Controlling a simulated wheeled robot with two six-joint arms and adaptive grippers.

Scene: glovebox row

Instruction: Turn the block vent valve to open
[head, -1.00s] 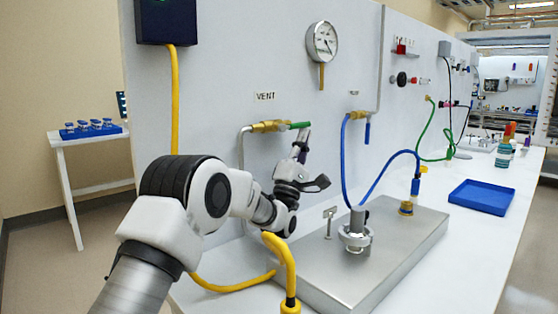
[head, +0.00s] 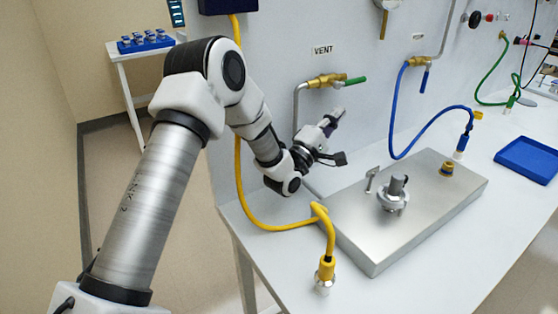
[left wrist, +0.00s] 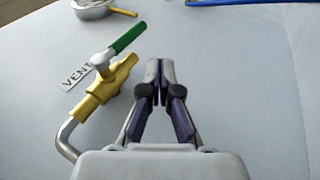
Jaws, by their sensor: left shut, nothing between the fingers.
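The brass vent valve (head: 322,82) sits on the wall panel beside the VENT label (head: 323,50). Its green lever (head: 352,80) points right, roughly in line with the brass body. In the left wrist view the valve (left wrist: 104,90) is left of the fingers, and its green lever (left wrist: 128,37) slants up and right, along the body. My left gripper (head: 337,114) is below the lever, apart from it. In the left wrist view the left gripper (left wrist: 160,75) has its fingers together and empty. My right gripper is not in view.
A metal block (head: 400,225) with a round fitting (head: 393,192) and a small T-shaped post (head: 373,178) lies on the bench. A yellow hose (head: 270,222) and a blue hose (head: 430,125) run nearby. A blue tray (head: 528,160) is at right.

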